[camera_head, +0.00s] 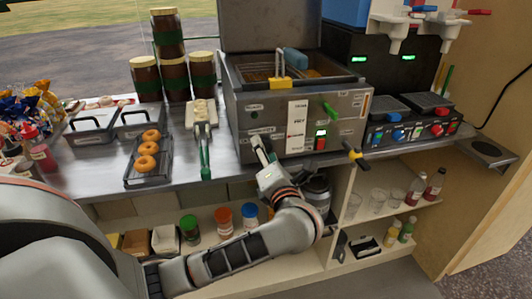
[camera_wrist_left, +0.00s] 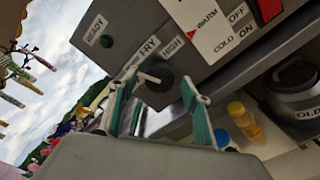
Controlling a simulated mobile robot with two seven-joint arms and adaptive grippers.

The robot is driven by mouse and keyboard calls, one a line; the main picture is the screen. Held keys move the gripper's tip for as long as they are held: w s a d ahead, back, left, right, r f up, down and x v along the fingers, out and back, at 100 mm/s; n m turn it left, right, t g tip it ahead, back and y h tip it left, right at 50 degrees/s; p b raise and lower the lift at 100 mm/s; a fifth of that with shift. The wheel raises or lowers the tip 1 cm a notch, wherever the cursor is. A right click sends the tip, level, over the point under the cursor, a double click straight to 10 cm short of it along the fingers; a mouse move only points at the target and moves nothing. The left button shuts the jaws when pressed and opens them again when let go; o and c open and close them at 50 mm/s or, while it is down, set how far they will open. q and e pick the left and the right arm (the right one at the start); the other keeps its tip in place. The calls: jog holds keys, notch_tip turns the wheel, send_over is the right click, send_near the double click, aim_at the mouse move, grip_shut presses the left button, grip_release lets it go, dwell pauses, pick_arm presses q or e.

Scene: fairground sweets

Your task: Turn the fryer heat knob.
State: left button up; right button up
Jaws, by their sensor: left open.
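The fryer (camera_head: 351,105) is a grey metal box on the counter, with a white label on its front. In the left wrist view, the dark round heat knob (camera_wrist_left: 160,92) with a pale pointer sits on the fryer front (camera_wrist_left: 145,22), near the FRY and HIGH labels. My left gripper (camera_head: 261,142) is in front of the fryer's lower left. In the wrist view my left gripper (camera_wrist_left: 158,84) is open, its green-padded fingers on either side of the knob. I cannot tell whether they touch it. The knob is hidden in the head view. My right gripper is out of view.
Tongs (camera_head: 204,140) and a doughnut rack (camera_head: 133,179) lie left. Bottles and tubs stand on the shelf below.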

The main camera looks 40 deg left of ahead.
pick_arm(q)
jog(key=c, duration=1.1)
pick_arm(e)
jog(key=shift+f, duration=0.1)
pick_arm(q)
jog(key=n+b, duration=0.5)
jog(key=n, duration=0.4)
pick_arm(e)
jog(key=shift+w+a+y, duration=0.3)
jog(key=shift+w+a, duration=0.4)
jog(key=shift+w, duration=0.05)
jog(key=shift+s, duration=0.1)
